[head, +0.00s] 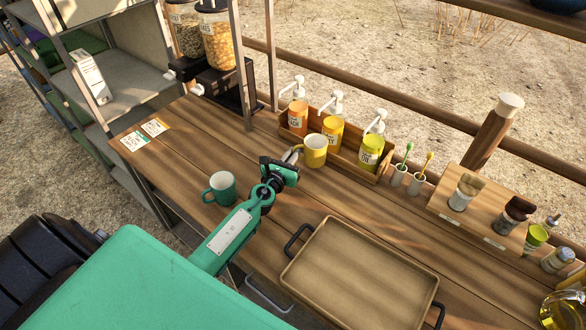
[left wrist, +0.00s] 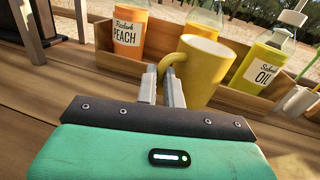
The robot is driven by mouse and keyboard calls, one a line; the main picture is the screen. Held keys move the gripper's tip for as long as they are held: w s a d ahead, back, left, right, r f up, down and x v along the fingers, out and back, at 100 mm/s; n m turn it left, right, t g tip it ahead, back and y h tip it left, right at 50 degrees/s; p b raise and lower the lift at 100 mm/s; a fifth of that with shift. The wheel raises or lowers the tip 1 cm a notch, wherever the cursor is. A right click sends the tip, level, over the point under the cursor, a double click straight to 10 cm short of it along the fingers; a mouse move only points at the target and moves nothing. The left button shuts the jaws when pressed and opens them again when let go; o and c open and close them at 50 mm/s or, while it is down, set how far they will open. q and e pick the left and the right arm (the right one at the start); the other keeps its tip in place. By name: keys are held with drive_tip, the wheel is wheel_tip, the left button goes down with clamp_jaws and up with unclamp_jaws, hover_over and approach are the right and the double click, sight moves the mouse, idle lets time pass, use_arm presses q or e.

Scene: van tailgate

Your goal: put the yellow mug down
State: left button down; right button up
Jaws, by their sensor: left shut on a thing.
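The yellow mug (head: 315,151) is upright in front of the wooden bottle box in the head view. It also shows in the left wrist view (left wrist: 196,75), with its handle towards my gripper. My left gripper (head: 293,155) is shut on the mug's handle; its two fingers (left wrist: 160,88) stand at the handle in the left wrist view. I cannot tell whether the mug's base touches the counter (head: 180,150). My right gripper does not show in either view.
A teal mug (head: 221,188) stands left of my left arm. A wooden tray (head: 365,275) with dark handles lies to the right. The bottle box (head: 345,150) holds several pump bottles behind the yellow mug. Toothbrush holders (head: 398,174) stand right of it. The counter's left part is mostly clear.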

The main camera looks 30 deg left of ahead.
use_arm(q)
wheel_tip(320, 180, down, 3)
drive_tip(key=shift+r+b, duration=0.1)
drive_tip(key=shift+b, duration=1.1)
drive_tip(key=shift+f+b, duration=0.35)
drive_tip(key=shift+f, duration=0.2)
drive_tip(key=shift+r, duration=0.1)
drive_tip(key=shift+f, duration=0.25)
drive_tip(key=c, duration=1.5)
unclamp_jaws()
drive_tip(key=shift+r, duration=0.1)
